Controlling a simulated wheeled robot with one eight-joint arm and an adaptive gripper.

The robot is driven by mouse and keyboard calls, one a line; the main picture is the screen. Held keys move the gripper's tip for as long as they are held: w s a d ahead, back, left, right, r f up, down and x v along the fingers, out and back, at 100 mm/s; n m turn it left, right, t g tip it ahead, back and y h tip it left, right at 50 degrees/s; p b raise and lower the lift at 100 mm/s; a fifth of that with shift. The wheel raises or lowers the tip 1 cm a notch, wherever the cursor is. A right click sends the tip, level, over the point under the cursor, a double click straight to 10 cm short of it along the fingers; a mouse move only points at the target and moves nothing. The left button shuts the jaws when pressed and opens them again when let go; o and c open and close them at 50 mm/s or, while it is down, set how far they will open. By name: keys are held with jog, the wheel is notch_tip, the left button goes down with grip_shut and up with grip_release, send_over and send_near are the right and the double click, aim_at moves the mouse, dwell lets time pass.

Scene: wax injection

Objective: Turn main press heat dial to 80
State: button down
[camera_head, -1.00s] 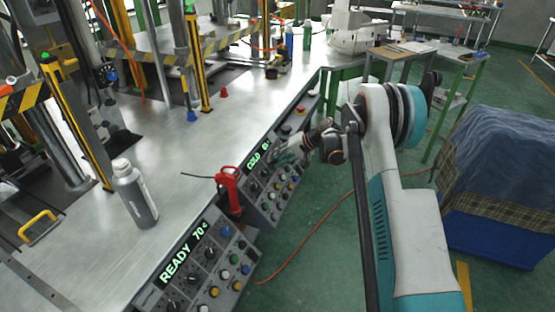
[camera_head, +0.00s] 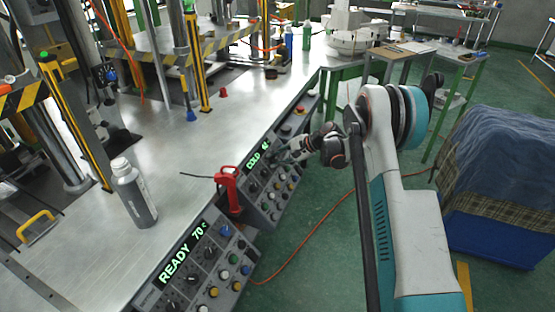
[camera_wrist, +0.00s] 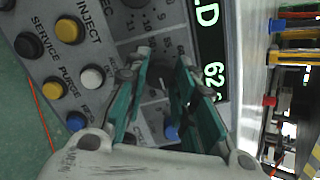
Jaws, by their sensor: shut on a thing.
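The far control panel (camera_head: 273,190) on the front edge of the bench has a green display (camera_head: 257,157) reading COLD with a small number. In the wrist view the display (camera_wrist: 211,75) shows "LD" and about 62. My gripper (camera_head: 287,156) is at this panel, just below the display. In the wrist view my gripper (camera_wrist: 163,68) has its two teal fingers on either side of a small dark heat dial (camera_wrist: 159,85) with printed numbers around it. The gripper is shut on this dial, which is small and partly hidden between the fingers.
A nearer panel (camera_head: 200,267) reads READY 70. A red-handled tool (camera_head: 228,188) stands between the panels. A grey bottle (camera_head: 133,193) is on the bench. Yellow (camera_wrist: 68,30), white (camera_wrist: 92,77) and blue buttons sit close to my fingers.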

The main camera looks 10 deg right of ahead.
dwell(0.3)
jog(key=c, duration=1.3)
grip_release()
jog(key=v, duration=1.2)
jog(key=shift+s+f, duration=0.1)
